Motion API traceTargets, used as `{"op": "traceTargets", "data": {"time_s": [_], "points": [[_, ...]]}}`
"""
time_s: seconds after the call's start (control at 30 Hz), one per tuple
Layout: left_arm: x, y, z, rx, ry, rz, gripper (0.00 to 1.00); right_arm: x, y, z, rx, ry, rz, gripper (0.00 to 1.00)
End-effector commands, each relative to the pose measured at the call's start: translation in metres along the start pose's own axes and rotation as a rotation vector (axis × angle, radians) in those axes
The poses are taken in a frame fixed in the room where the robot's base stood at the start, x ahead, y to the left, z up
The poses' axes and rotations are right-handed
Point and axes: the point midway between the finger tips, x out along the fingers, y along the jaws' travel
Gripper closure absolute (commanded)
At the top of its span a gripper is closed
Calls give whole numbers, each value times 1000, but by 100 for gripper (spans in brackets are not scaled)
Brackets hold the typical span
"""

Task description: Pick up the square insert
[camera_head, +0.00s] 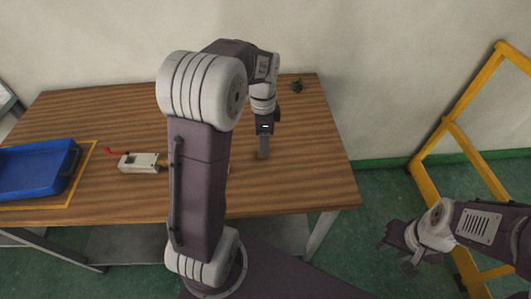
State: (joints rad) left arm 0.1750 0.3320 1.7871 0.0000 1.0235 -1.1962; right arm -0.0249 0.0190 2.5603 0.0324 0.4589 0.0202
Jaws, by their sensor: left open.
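I cannot clearly make out the square insert; my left arm covers the middle of the wooden table (330,180) and may hide it. My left gripper (263,153) points down over the right part of the table, low near its surface. It is open, though its fingers are seen nearly edge-on and the gap does not show. Nothing can be seen held in it. My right gripper (396,258) is off the table at the lower right, over the green floor, with its fingers apart and empty.
A blue tray (72,160) stands at the table's left inside a yellow outline. A pale block-shaped device (138,163) with a red handle (113,151) lies right of it. A small dark green object (297,86) sits at the back right. A yellow frame (425,185) stands right of the table.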

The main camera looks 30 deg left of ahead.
Motion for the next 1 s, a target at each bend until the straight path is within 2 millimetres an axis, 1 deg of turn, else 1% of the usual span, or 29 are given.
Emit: {"op": "traceTargets", "data": {"time_s": [0.13,0.3,0.4,0.5,0.67,0.7,0.77,0.8,0.83,0.87,1.0], "points": [[6,-1,0,0,0,0,47,2,0,0,0,1,0,62],[38,-5,3,-1,-1,3,47,9,0,1,0,1,0,62],[51,-5,2,-1,-1,2,47,11,0,1,0,0,0,62],[54,-5,2,0,0,-1,47,11,0,1,0,0,0,62],[53,-5,2,0,0,-1,47,10,0,1,0,0,0,62],[53,-5,2,0,0,-1,58,10,0,1,0,0,0,62],[53,-5,2,0,0,-1,75,10,0,1,0,0,0,62],[53,-5,2,0,0,-1,86,10,0,1,0,0,0,62],[53,-5,2,0,0,-1,95,10,0,1,0,0,0,62],[53,-5,2,0,0,-1,100,10,0,1,0,0,0,62],[53,-5,2,0,1,-2,100,10,0,1,0,0,0,62]]}}
